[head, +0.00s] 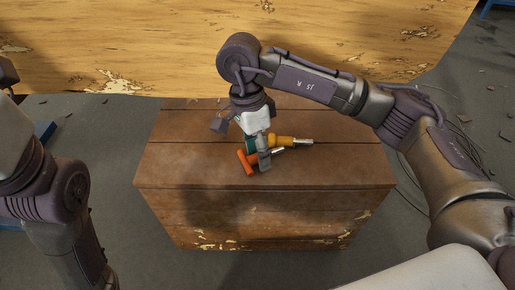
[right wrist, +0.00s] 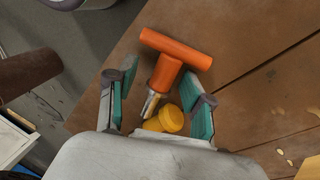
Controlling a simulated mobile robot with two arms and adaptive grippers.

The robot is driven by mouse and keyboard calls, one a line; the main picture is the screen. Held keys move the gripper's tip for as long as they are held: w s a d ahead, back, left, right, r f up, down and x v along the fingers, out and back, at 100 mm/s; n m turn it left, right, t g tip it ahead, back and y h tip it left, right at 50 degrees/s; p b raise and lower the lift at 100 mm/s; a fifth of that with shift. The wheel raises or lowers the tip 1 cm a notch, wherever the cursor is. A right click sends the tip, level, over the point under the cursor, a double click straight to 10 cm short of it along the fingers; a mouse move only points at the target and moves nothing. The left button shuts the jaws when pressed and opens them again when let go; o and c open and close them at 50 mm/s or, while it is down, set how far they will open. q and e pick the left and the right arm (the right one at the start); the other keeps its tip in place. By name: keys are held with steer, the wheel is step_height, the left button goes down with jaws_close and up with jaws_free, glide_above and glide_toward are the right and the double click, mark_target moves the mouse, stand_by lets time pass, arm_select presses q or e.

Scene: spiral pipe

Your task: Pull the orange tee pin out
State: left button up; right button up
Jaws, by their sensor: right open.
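The orange tee pin (head: 247,163) lies at the top of the wooden box, just left of my right gripper (head: 258,156). In the right wrist view the orange tee pin (right wrist: 176,49) shows its crossbar beyond the fingertips and its stem between them, with a metal shaft below. The right gripper (right wrist: 160,85) is open, its teal-padded fingers on either side of the stem, with visible gaps. A yellow-handled piece (head: 284,140) lies close behind; its yellow end (right wrist: 171,118) shows between the fingers. My left gripper is out of view; only left arm links show.
The brown wooden box (head: 265,215) has free room on its top to the left and right. A worn yellow wooden surface (head: 150,45) stands behind it. Cables (head: 450,140) and debris lie on the grey floor at right.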

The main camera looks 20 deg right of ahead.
steer(key=v, duration=1.2)
